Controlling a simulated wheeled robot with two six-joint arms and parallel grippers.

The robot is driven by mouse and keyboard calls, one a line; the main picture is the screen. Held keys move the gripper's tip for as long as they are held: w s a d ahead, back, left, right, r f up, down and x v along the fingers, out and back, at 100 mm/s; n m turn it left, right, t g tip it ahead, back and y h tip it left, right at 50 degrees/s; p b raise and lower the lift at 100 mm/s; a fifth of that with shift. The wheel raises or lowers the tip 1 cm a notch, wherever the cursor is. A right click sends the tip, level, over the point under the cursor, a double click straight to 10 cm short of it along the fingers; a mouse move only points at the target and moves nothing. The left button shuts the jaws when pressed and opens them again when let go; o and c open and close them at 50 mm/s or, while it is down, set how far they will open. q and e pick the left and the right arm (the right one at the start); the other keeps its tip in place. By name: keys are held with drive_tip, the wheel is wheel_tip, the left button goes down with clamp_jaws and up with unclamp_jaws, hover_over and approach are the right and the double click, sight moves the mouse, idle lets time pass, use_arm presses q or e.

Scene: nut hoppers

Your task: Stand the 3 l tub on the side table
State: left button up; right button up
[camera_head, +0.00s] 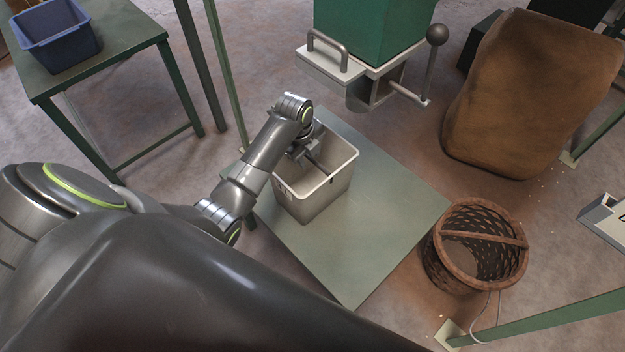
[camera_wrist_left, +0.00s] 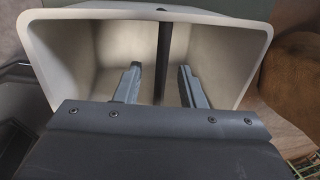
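A cream tub (camera_head: 318,195) stands upright on a low grey-green table (camera_head: 385,215); no size marking is readable on it. A dark bar (camera_wrist_left: 165,45) runs across the tub's mouth from the far rim. My left gripper (camera_head: 308,158) is at the tub's mouth. In the left wrist view its fingers (camera_wrist_left: 160,88) are apart, one on each side of the bar, with visible gaps. A blue tub (camera_head: 60,45) stands on a taller green table (camera_head: 118,40) at the upper left. My right gripper is not in view.
A green hopper (camera_head: 372,28) with a lever and outlet stands just behind the low table. A brown sack (camera_head: 535,90) is at the right. A wicker basket (camera_head: 440,270) stands on the floor by the table's right corner. The green table has bare room beside the blue tub.

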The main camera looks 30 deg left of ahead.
use_arm(q)
drive_tip(key=shift+w+d+f+b, duration=0.1)
drive_tip(key=shift+w+f+b, duration=0.05)
drive_tip(key=shift+f, duration=0.65)
drive_tip(key=shift+w+f+b, duration=0.15)
drive_tip(key=shift+f, duration=0.65)
drive_tip(key=shift+c, duration=0.4)
clamp_jaws()
